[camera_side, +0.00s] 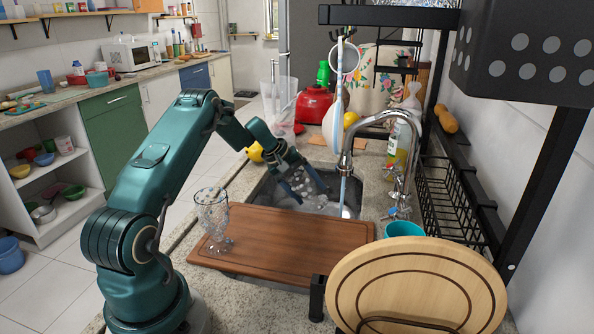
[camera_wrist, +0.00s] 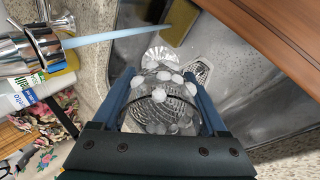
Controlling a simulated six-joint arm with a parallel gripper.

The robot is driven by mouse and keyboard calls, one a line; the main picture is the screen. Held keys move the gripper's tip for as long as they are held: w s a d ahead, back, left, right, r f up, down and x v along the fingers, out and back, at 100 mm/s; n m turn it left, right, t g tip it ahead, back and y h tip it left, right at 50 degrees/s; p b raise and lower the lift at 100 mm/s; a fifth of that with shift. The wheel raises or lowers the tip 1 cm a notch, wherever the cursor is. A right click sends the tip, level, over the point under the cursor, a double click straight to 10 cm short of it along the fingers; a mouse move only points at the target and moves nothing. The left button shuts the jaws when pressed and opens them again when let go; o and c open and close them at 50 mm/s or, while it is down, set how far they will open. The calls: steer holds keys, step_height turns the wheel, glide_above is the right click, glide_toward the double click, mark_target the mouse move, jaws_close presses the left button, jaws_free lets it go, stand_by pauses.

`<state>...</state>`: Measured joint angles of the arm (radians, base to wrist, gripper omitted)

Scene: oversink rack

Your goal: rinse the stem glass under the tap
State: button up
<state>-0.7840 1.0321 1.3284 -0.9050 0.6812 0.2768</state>
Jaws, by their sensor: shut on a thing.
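My gripper (camera_side: 306,191) reaches down into the sink (camera_side: 262,190). In the wrist view, its two blue fingers (camera_wrist: 165,105) are shut on a clear, patterned stem glass (camera_wrist: 161,92), one finger on each side. White foam blobs dot the glass, and its round foot points away from my gripper. In the side view the glass (camera_side: 297,184) is partly hidden by the fingers. The chrome tap (camera_side: 374,118) stands to the right, and a pale blue water stream (camera_side: 344,192) falls from it. The stream also shows in the wrist view (camera_wrist: 110,35), apart from the glass.
A brown cutting board (camera_side: 290,245) covers the near part of the sink, with another clear glass (camera_side: 212,216) on its left end. A teal cup (camera_side: 404,229) and a round wooden board (camera_side: 415,285) stand at right. Black rack posts rise right of the tap.

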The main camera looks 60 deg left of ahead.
steer(key=shift+s+a+r, duration=0.25)
steer(key=shift+r, duration=1.3)
steer(key=shift+s+a+r, duration=0.3)
steer(key=shift+r, duration=1.25)
steer(key=shift+s+a+r, duration=0.25)
steer(key=shift+r, duration=1.3)
